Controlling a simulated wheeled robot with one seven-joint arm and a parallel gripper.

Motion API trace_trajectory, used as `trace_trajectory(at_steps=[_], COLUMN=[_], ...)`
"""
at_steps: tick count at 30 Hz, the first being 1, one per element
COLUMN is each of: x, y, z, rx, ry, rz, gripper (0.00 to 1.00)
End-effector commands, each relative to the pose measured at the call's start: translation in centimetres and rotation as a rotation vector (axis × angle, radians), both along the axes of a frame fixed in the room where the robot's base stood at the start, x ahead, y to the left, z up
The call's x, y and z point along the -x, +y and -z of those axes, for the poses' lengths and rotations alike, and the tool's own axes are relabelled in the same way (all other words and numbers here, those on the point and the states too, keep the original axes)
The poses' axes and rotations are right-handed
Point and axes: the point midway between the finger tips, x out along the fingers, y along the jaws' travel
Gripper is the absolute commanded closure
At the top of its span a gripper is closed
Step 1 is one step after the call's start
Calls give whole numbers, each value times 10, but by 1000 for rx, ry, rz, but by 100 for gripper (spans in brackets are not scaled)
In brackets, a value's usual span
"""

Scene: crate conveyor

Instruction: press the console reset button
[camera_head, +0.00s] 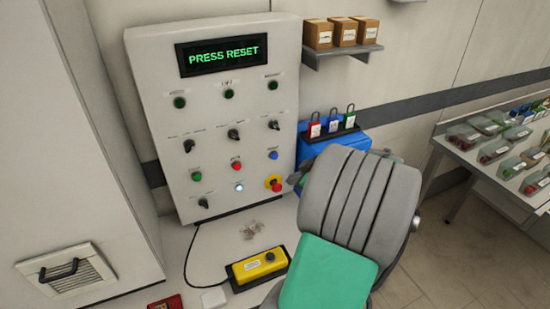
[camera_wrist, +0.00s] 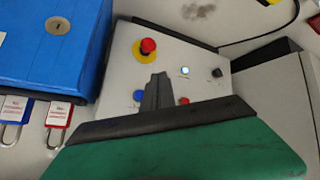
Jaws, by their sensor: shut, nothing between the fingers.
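The console (camera_head: 215,110) is a pale upright panel with a display (camera_head: 223,54) reading "PRESS RESET" in green. A lit white button (camera_head: 239,187) sits low on it, and it also shows in the wrist view (camera_wrist: 185,71). A red mushroom button on a yellow collar (camera_head: 275,184) is to its right. A blue button (camera_head: 273,155) and a red button (camera_head: 236,165) are above. The small labels are unreadable. My gripper (camera_wrist: 158,78) is shut and empty, in front of the panel in the wrist view; contact cannot be told. My arm hides the fingers in the head view.
A blue box with hanging padlocks (camera_head: 332,128) is right of the console. A yellow control box (camera_head: 259,264) with a cable lies on the counter below. A shelf with cartons (camera_head: 342,50) is above right. A table with trays (camera_head: 490,150) stands far right.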

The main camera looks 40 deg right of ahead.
Motion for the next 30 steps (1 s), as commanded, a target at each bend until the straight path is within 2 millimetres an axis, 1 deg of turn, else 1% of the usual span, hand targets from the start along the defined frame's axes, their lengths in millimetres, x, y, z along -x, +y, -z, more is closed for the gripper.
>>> trace_trajectory(at_steps=[4, 7, 11, 17, 21, 25, 30], x=[-1, -8, -23, -53, -70, -80, -85], y=[0, -1, -6, -14, -20, -24, -24], z=[0, -1, -1, -2, 3, 2, 1], rx=[-1, -3, -4, -4, -3, -2, -3], ry=[1, 1, 2, 2, 2, 2, 2], rz=[0, -1, -1, -1, 0, 1, 3], gripper=[100, 100, 100, 100, 100, 100, 100])
